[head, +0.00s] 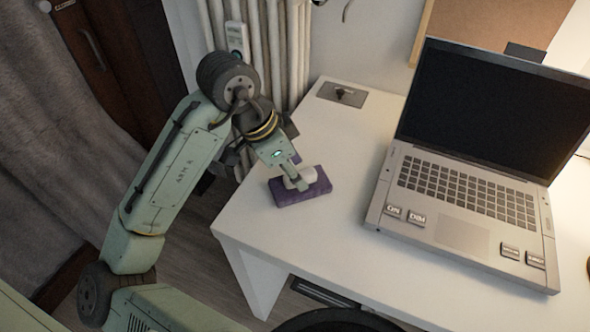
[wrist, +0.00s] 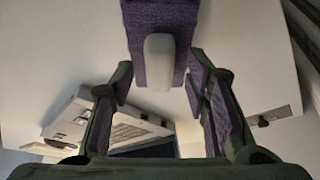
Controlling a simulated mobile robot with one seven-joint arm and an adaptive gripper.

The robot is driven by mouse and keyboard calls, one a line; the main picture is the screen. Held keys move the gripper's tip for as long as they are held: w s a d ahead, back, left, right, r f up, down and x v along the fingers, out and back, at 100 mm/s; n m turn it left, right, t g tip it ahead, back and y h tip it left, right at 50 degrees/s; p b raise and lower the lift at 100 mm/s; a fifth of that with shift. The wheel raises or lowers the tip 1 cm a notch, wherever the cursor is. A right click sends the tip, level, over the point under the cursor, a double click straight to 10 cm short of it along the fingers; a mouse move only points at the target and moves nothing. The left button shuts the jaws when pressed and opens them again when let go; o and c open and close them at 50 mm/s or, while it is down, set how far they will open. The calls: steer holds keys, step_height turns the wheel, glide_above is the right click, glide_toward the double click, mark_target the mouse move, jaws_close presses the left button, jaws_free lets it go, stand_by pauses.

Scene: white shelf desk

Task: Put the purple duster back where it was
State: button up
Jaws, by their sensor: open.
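The purple duster (head: 288,196) is a flat purple block with a pale handle on top. It lies on the white desk near the left edge in the head view. It also shows at the top middle of the wrist view (wrist: 161,14), its pale handle pointing toward my gripper. My gripper (head: 292,172) is directly over the duster in the head view, partly hiding its handle. In the wrist view my gripper (wrist: 160,75) is open, with one finger on each side of the handle and visible gaps between. Whether the fingertips touch the block is unclear.
An open silver laptop (head: 450,230) stands on the right of the white desk (head: 325,245). A grey plate (head: 341,94) is set in the desk's back left corner. Clear desk lies between duster and laptop.

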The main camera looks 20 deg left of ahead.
steer(key=v, duration=1.1)
steer(key=shift+w+r, duration=0.1)
